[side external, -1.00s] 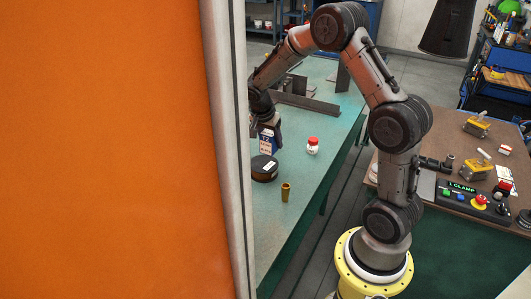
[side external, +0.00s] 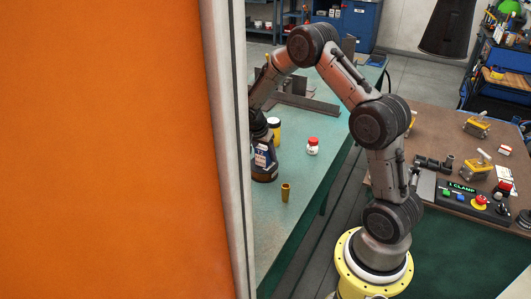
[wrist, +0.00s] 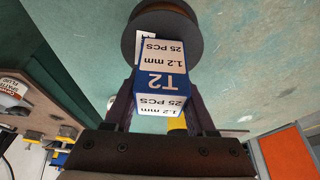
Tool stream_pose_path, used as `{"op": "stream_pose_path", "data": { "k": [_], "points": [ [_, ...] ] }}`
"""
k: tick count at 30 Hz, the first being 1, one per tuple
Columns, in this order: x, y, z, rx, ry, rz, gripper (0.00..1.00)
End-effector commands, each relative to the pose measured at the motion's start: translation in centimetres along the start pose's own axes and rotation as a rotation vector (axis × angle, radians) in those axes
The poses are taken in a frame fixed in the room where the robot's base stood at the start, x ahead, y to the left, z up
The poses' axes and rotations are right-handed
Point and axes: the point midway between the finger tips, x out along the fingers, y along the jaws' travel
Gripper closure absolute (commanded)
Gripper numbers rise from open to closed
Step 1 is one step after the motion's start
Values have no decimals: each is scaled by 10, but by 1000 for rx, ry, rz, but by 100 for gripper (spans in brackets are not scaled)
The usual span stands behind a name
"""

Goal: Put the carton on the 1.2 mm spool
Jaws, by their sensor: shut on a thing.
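The carton (wrist: 162,80) is a small blue and white box marked "T2", "1.2 mm" and "25 PCS". My gripper (side external: 262,146) is shut on it, with a finger on each side in the wrist view (wrist: 163,100). The carton also shows in the side view (side external: 261,156), roughly upright. The dark round spool (side external: 267,177) lies on the green bench directly below it in that view, mostly hidden by carton and gripper. Its rim shows beyond the carton in the wrist view (wrist: 196,38). Whether carton and spool touch, I cannot tell.
A red-capped white jar (side external: 312,147) stands right of the spool and a brass cylinder (side external: 286,192) in front. A yellow container (side external: 274,133) stands close behind my gripper. Steel plates (side external: 305,103) lie farther back. An orange panel (side external: 110,150) hides the bench's left side.

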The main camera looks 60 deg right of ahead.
Motion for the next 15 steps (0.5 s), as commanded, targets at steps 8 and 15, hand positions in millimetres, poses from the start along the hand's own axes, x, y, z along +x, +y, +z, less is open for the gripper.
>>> {"op": "stream_pose_path", "data": {
  "k": [8, 15],
  "points": [
    [2, 0, 1, 0, 0, 1, 14],
    [1, 0, 1, 0, 0, 0, 14]
  ]
}}
